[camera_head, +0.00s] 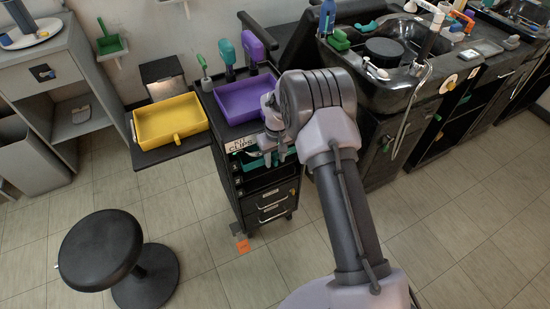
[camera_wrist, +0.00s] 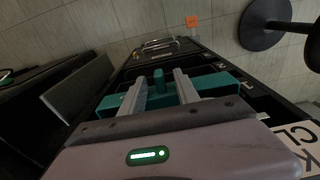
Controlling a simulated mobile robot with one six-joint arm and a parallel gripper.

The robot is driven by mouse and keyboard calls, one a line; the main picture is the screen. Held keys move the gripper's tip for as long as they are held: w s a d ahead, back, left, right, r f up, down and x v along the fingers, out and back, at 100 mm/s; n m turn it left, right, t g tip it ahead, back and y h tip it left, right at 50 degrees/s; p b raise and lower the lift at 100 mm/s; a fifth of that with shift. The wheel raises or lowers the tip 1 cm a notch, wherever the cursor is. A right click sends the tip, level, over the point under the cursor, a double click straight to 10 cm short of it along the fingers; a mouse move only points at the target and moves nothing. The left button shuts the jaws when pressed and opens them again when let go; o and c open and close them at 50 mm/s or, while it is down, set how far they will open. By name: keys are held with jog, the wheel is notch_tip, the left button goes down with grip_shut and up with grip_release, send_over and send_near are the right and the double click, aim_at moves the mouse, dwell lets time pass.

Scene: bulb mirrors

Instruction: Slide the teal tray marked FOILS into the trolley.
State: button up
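The teal tray (camera_head: 252,162) sits at the upper front of the black trolley (camera_head: 240,190), below its top. Its front and a small teal handle (camera_wrist: 158,78) show in the wrist view, where the tray (camera_wrist: 228,86) crosses the picture. My gripper (camera_head: 275,157) is at the tray's front. In the wrist view its two fingers (camera_wrist: 160,82) are apart, one on each side of the handle, with visible gaps. The rest of the tray is hidden by my gripper, and I cannot read a FOILS mark. How far the tray stands out is unclear.
A purple tray (camera_head: 246,98) lies on the trolley top, above a CLIPS label (camera_head: 238,144). A yellow tray (camera_head: 170,121) rests on a side shelf at left. Lower drawers have metal handles (camera_head: 272,204). A black stool (camera_head: 101,249) stands front left. Black basin counter (camera_head: 395,75) at right.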

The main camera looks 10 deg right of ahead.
jog(key=shift+r, duration=0.15)
dwell(0.4)
jog(key=shift+s+r+p, duration=0.15)
jog(key=shift+r+p, duration=2.2)
jog(key=shift+r, duration=1.05)
notch_tip(320, 180, up, 17)
jog(key=p, duration=0.5)
jog(key=shift+s+d+r+p, duration=0.2)
jog(key=shift+s+p, duration=0.2)
jog(key=shift+s, duration=0.05)
